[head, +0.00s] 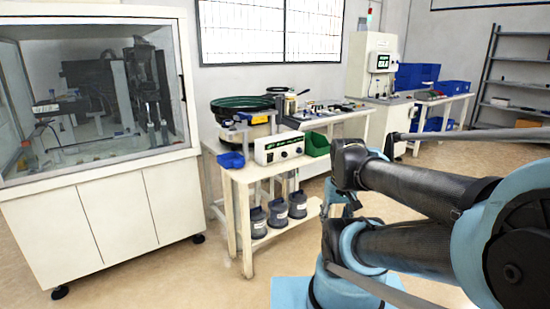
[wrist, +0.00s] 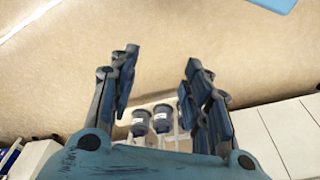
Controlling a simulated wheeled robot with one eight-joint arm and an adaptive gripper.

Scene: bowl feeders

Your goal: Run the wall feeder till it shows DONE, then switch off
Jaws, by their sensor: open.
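A bowl feeder with a dark bowl and green inside (head: 241,103) stands on the near white bench. A white control box (head: 278,149) with small green displays and dark knobs is at that bench's front edge; the display text is too small to read. A second, smaller feeder (head: 288,101) shows behind it; I cannot tell which is the wall feeder. My gripper (wrist: 161,60) is open and empty in the wrist view, over bare floor, apart from the controls.
A blue bin (head: 231,160) and a green bin (head: 316,144) flank the box. Several lidded jars (head: 278,212) stand on the lower shelf; two jars (wrist: 163,118) show in the wrist view. A glazed cabinet (head: 100,210) stands left. Floor (head: 200,280) in front is clear.

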